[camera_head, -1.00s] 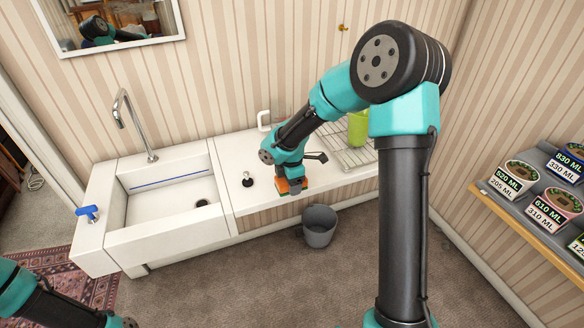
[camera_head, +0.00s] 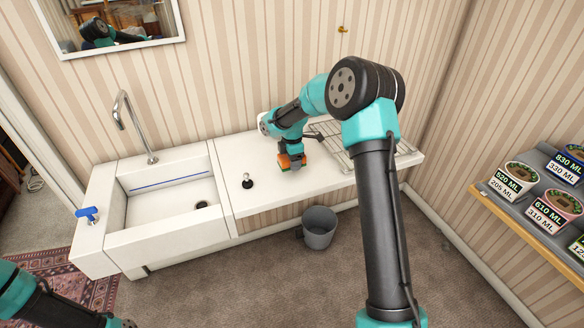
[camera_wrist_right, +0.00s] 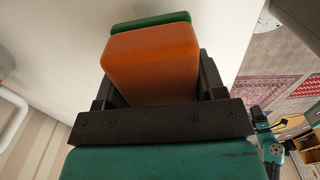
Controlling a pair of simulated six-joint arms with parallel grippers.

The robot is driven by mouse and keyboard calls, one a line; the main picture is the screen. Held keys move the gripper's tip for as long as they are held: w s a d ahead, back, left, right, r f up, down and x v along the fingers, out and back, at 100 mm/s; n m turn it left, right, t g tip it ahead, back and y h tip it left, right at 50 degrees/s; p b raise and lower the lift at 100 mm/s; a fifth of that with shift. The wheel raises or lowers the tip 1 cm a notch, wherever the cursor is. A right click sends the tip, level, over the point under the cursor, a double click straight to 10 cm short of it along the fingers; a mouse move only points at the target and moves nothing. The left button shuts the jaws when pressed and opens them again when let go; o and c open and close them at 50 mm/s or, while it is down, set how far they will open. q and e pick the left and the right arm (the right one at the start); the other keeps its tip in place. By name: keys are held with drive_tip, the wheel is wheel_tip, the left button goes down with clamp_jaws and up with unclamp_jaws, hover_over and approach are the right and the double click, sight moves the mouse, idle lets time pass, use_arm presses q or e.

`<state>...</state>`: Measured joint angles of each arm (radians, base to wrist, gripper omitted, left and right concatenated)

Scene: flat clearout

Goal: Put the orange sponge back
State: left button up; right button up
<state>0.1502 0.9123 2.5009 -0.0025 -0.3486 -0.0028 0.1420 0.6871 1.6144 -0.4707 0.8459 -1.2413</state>
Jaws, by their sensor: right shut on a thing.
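The orange sponge (camera_head: 284,161) is between the fingers of my right gripper (camera_head: 291,164), over the white counter (camera_head: 266,196) to the right of the sink. In the right wrist view the sponge (camera_wrist_right: 153,62) fills the space between the two black fingers of the gripper (camera_wrist_right: 155,90). It has a green layer on its far side. I cannot tell whether the sponge touches the counter. My left arm shows only in part at the lower left of the head view, and its gripper is out of the picture.
A black and silver plug (camera_head: 247,181) stands on the counter left of the sponge. A wire rack (camera_head: 350,140) lies to the right, partly behind my arm. The sink (camera_head: 170,190) and tap (camera_head: 134,125) are at the left. A grey bucket (camera_head: 318,228) stands on the floor below.

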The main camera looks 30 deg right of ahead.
drive_tip(key=shift+f, duration=1.75)
drive_tip(key=shift+f, duration=0.1)
drive_tip(key=o, duration=1)
drive_tip(key=shift+c, duration=0.2)
wheel_tip(320, 180, up, 12)
drive_tip(key=shift+r, duration=0.1)
